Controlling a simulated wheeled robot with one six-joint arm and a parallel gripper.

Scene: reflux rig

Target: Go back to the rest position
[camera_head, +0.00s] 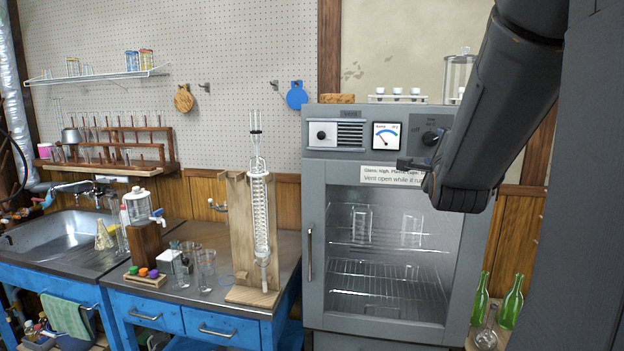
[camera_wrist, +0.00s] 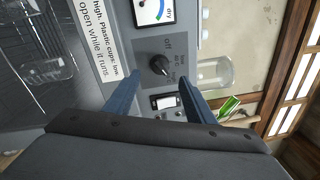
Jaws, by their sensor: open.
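My gripper (camera_head: 410,164) is in front of the upper front panel of the grey drying cabinet (camera_head: 313,225). In the wrist view its two blue fingers (camera_wrist: 158,82) are apart with nothing between them. The cabinet's black knob (camera_wrist: 159,64) shows just beyond the fingertips, and I see no contact with it. The knob (camera_head: 431,137) also shows in the head view, above the gripper. A small rocker switch (camera_wrist: 163,102) is seen between the fingers. My arm comes down from the upper right of the head view.
The cabinet's glass door (camera_head: 385,200) is closed, with glassware on racks inside. A glass condenser (camera_head: 261,215) stands on a wooden stand on the bench to the left. Green bottles (camera_head: 512,303) stand low at the right. Small white cups (camera_head: 397,91) sit on the cabinet top.

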